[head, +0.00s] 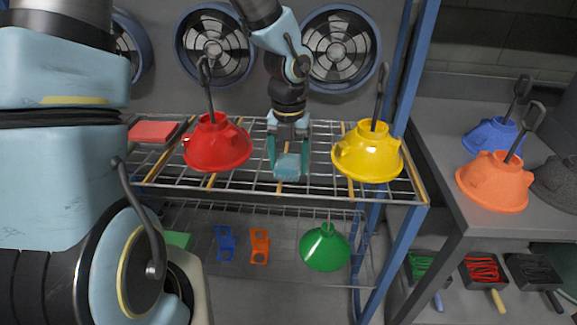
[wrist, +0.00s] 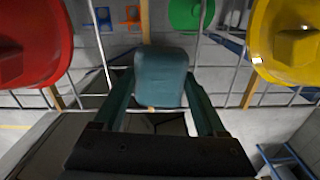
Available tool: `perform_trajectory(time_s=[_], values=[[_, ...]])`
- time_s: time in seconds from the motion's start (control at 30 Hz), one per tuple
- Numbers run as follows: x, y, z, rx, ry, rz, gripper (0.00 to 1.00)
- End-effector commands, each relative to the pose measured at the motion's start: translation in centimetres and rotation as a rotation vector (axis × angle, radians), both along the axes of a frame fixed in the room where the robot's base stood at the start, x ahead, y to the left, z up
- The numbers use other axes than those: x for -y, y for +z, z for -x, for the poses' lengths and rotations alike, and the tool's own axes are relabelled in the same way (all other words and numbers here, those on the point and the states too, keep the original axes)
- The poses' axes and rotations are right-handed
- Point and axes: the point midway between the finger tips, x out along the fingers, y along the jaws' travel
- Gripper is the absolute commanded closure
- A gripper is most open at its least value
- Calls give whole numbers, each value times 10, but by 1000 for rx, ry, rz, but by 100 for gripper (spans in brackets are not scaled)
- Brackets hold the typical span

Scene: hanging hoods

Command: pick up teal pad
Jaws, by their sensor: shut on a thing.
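The teal pad (head: 288,167) is a small block held at the tips of my gripper (head: 289,160), over the wire shelf (head: 250,189) between two hanging hoods. The wrist view shows the pad (wrist: 161,77) between the two teal fingers of my gripper (wrist: 160,95), which are shut on it. The pad's underside is hidden, so I cannot tell whether it touches the wires.
A red hood (head: 217,146) is close on the left and a yellow hood (head: 367,152) on the right. A red pad (head: 152,131) lies at the shelf's left. A green hood (head: 325,248) and blue and orange brackets (head: 259,246) are below. A blue post (head: 395,245) stands at right.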

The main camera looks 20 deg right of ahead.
Motion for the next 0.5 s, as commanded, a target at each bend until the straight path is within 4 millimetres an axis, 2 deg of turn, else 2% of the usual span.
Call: perform_trajectory(time_s=[0.17, 0.27, 0.5], values=[[0, 2, 0, 1, 1, 1, 80], [1, 13, -1, 3, 1, 3, 80], [0, 59, -2, 5, 3, 3, 80]])
